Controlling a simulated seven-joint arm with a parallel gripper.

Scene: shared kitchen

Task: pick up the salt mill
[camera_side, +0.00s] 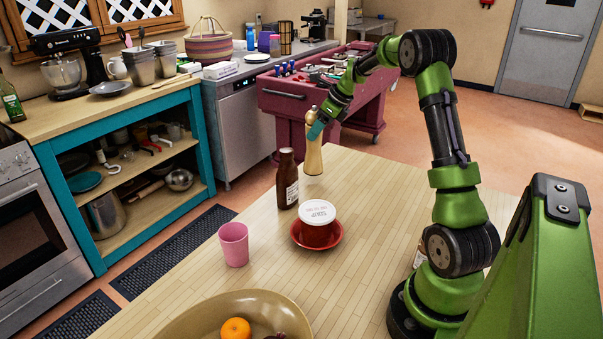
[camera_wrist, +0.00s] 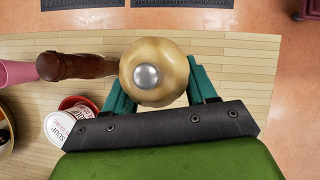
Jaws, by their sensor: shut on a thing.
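The salt mill (camera_side: 313,156) is a tall, pale wooden mill, upright near the far edge of the table. In the wrist view, I look down on its round top with a silver knob (camera_wrist: 146,76). My gripper (camera_side: 317,127) is shut on the mill's upper part, with a teal finger on each side in the wrist view (camera_wrist: 162,92). The mill's lower body is hidden under its top in the wrist view. I cannot tell whether its base touches the table.
A brown bottle (camera_side: 287,180) stands close left of the mill. A soup tub (camera_side: 319,212) sits on a red saucer (camera_side: 298,240) nearer the camera. A pink cup (camera_side: 233,245) and a bowl with fruit (camera_side: 185,325) stand further forward. The table (camera_side: 365,190) is clear to the mill's right.

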